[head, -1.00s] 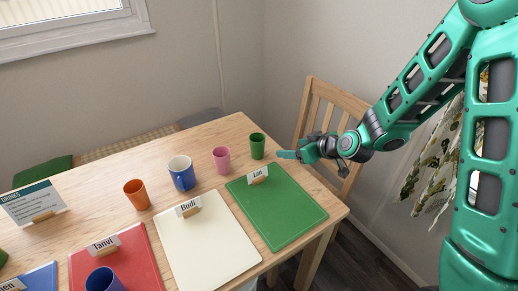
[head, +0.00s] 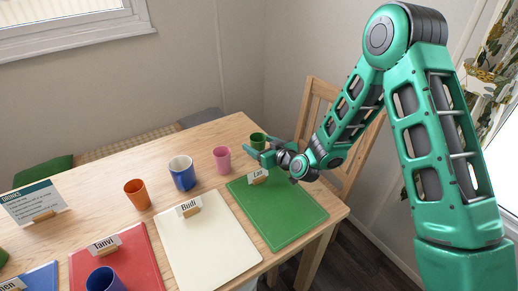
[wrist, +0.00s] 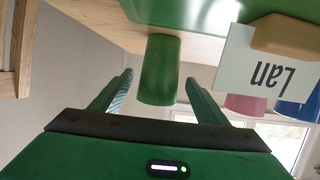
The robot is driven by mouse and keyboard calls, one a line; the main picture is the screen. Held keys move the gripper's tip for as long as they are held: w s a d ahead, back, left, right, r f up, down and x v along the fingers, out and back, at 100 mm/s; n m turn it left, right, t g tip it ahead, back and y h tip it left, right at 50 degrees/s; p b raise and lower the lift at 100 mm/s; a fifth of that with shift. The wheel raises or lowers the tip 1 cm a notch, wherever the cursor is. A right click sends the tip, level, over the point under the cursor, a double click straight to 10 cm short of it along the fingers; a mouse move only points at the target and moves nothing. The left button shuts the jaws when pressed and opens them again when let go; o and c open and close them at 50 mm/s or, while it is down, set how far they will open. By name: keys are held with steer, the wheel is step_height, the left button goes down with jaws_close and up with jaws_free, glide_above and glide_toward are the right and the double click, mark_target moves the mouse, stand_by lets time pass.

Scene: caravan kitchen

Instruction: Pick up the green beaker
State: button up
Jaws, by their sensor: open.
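The green beaker (head: 257,140) stands upright at the far right of the wooden table, just behind the green mat (head: 283,217) with the Lan card (head: 258,176). My gripper (head: 259,149) is at the beaker in the head view and partly covers its lower part. In the wrist view, which is upside down, the beaker (wrist: 159,70) lies ahead between the two open fingers (wrist: 158,88), with clear gaps on both sides. The fingers are apart from it and hold nothing.
A pink cup (head: 222,159), a blue and white mug (head: 182,173) and an orange cup (head: 137,194) stand to the left. The Lan card (wrist: 262,70) is close beside my gripper. A wooden chair (head: 318,100) stands behind the table's right end.

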mark_target(253, 140)
steer(key=shift+x, duration=2.65)
steer(key=shift+w+d+r, duration=0.1)
steer(key=shift+w, duration=0.05)
steer(key=shift+c, duration=0.6)
steer(key=c, duration=1)
